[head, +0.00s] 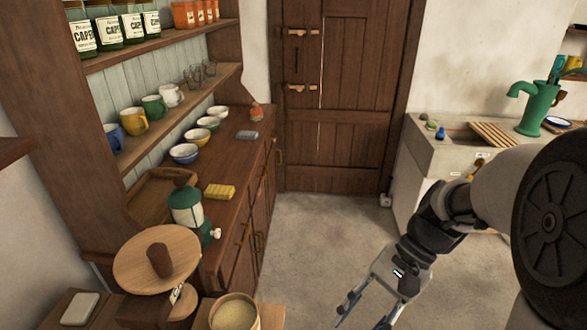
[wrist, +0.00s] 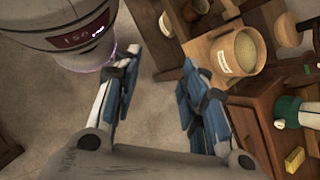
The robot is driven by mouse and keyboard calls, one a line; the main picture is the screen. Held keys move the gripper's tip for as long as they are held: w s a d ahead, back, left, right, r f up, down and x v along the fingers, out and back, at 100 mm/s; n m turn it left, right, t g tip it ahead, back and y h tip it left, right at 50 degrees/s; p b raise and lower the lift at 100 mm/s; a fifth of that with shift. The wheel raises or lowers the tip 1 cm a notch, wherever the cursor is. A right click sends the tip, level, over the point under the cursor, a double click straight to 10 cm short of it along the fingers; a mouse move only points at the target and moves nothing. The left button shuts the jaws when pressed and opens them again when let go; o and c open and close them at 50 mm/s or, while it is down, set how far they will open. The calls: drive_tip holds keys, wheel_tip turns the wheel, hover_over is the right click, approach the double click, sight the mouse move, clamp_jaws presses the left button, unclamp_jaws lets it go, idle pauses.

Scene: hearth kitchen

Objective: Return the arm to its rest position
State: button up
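My arm reaches in from the right side of the head view and bends down. My gripper (head: 364,313) hangs over the bare floor near the bottom edge of that view. In the wrist view my gripper (wrist: 158,85) shows two blue-padded fingers standing well apart. Nothing is between them but the floor behind. It is open and empty, and it touches nothing that I can see.
A wooden dresser (head: 262,162) with bowls, a yellow sponge (head: 219,191) and a green-and-white dispenser (head: 187,210) stands left. A grain-filled tub (head: 256,302) sits at the bottom. A stone sink (head: 447,155) is at right. Clear floor (head: 322,226) runs to the door (head: 345,100).

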drive_tip(key=s+d+r+n+t+h, duration=0.2)
drive_tip(key=s+r+n+t+h, duration=0.4)
drive_tip(key=s+r+n+t, duration=0.2)
drive_tip(key=shift+s+d, duration=0.2)
drive_tip(key=shift+s, duration=0.05)
drive_tip(key=shift+a, duration=0.1)
